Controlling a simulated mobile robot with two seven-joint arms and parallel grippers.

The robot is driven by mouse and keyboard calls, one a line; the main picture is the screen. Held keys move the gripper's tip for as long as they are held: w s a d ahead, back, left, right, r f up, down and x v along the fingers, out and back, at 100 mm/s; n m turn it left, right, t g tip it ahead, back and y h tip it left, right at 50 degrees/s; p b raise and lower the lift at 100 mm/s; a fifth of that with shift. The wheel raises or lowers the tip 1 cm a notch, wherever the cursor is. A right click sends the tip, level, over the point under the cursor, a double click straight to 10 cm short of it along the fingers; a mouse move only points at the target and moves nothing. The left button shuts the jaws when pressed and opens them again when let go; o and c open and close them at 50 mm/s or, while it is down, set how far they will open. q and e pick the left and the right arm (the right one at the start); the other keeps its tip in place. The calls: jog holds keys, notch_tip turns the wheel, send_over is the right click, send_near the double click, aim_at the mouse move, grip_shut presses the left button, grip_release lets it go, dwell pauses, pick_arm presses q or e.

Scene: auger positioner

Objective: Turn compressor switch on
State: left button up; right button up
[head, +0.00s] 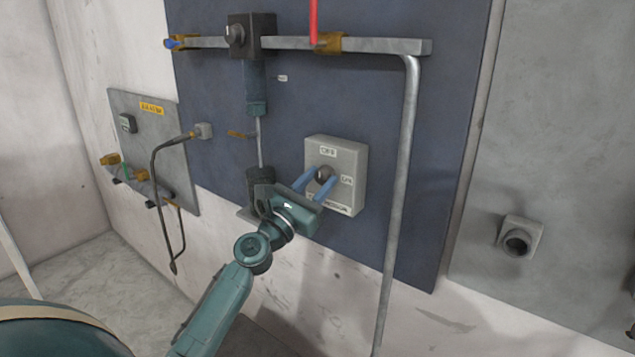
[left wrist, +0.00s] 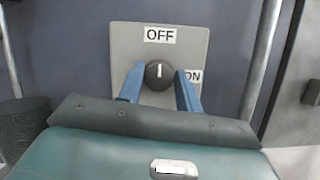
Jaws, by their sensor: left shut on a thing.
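The compressor switch is a grey box (head: 349,155) on the blue wall panel, with an OFF label at its top and an ON label at its right. Its dark round knob (head: 324,174) sits in the middle. In the left wrist view the knob (left wrist: 158,75) has a white mark pointing up toward OFF. My left gripper (head: 318,182) has its two blue fingers on either side of the knob, shut on it. The fingers partly cover the box's lower label and the ON label's edge. My right gripper does not show.
A grey pipe (head: 405,170) runs down just right of the switch box. A dark cylinder (head: 260,185) stands left of it. A horizontal rail (head: 380,45) with valves crosses above. A smaller panel (head: 150,130) with a hanging hose is at the left.

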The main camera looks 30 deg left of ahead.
pick_arm(q)
jog(key=shift+c, duration=1.4)
